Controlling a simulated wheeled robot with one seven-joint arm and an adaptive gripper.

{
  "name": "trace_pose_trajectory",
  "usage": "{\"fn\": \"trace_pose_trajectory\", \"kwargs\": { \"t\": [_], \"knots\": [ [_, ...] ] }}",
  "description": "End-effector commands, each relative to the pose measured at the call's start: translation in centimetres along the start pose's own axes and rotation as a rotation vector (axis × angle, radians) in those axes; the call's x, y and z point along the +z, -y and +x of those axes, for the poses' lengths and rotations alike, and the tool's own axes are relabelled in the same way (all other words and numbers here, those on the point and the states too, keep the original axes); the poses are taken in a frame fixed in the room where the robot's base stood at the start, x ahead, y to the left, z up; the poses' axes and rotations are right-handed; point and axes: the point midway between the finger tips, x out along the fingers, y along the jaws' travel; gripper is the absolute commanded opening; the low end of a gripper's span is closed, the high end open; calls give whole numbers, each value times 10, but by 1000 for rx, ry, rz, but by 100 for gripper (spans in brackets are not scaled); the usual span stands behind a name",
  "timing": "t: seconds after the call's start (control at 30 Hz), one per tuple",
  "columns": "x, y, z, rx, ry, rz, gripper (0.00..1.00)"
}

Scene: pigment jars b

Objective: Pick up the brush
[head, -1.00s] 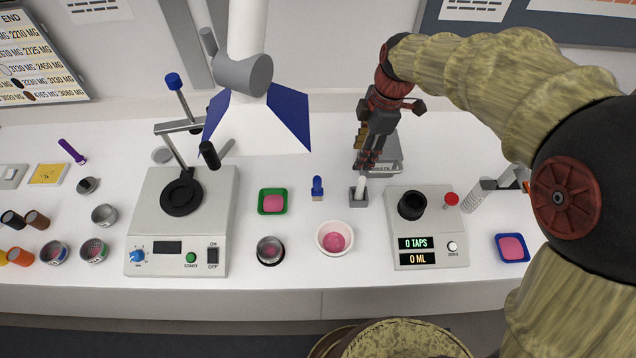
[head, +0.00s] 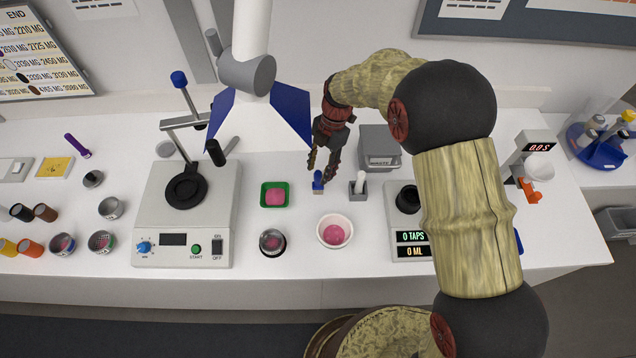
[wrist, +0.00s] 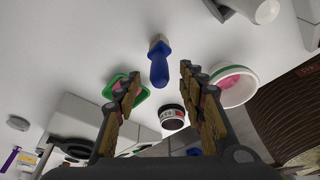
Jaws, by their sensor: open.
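The brush is a short blue-handled tool with a pale tip; in the head view the brush (head: 318,182) stands or lies on the white bench just below my gripper. In the wrist view the brush (wrist: 159,64) shows between and beyond the fingers, its rounded blue end toward me. My gripper (head: 324,166) is open and empty, pointing down over the brush from the far side. The wrist view shows my gripper's two fingers (wrist: 158,85) spread to either side of the brush. I cannot tell the exact gap between fingertips and brush.
A green tray (head: 263,194) with pink powder is left of the brush. A white bowl (head: 347,243) and a dark-rimmed jar (head: 272,252) stand nearer the front. A small holder with a white stick (head: 359,188) is close on the right; a grey waste bin (head: 381,160) stands behind it.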

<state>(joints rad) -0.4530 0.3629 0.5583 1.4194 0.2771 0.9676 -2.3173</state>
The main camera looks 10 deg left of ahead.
Motion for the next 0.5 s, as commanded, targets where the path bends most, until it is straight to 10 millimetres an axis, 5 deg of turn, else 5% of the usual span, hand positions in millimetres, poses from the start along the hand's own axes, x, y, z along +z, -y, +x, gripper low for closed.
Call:
{"fn": "trace_pose_trajectory", "kwargs": {
  "t": [0.2, 0.5],
  "knots": [
    [-1, -1, 26, -1, -1, 1, 40],
    [0, -1, 27, 0, 0, 1, 35]
  ]
}}
